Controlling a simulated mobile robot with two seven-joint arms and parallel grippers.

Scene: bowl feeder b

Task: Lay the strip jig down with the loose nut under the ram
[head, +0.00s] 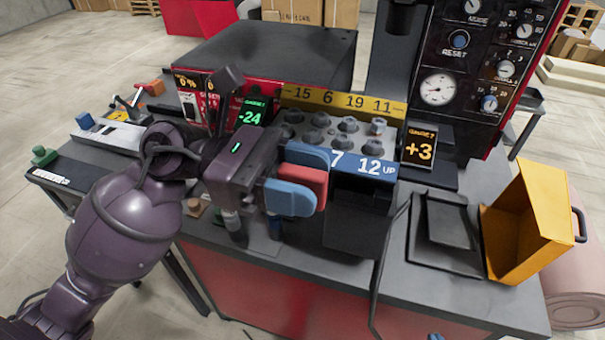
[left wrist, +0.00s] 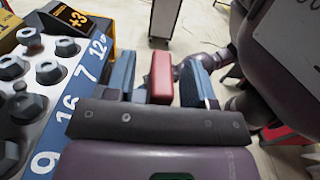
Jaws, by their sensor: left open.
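My left gripper (head: 303,186) has two blue fingers, open, with a red block (head: 316,188) between them. The gripper is in front of a rack with several grey hex nuts (head: 349,123), which also show in the left wrist view (left wrist: 47,72). The hand hides the rack's left front. I cannot tell which thing is the strip jig or which nut is loose. The ram's tip is not clearly visible; a dark press column (head: 392,50) stands behind.
A "+3" gauge (head: 419,147) and a "-24" gauge (head: 250,113) flank the rack. A dark tray (head: 446,262) and an open yellow bin (head: 532,225) are at right. A dial panel (head: 478,60) stands behind. A pale fixture (head: 105,135) is at left.

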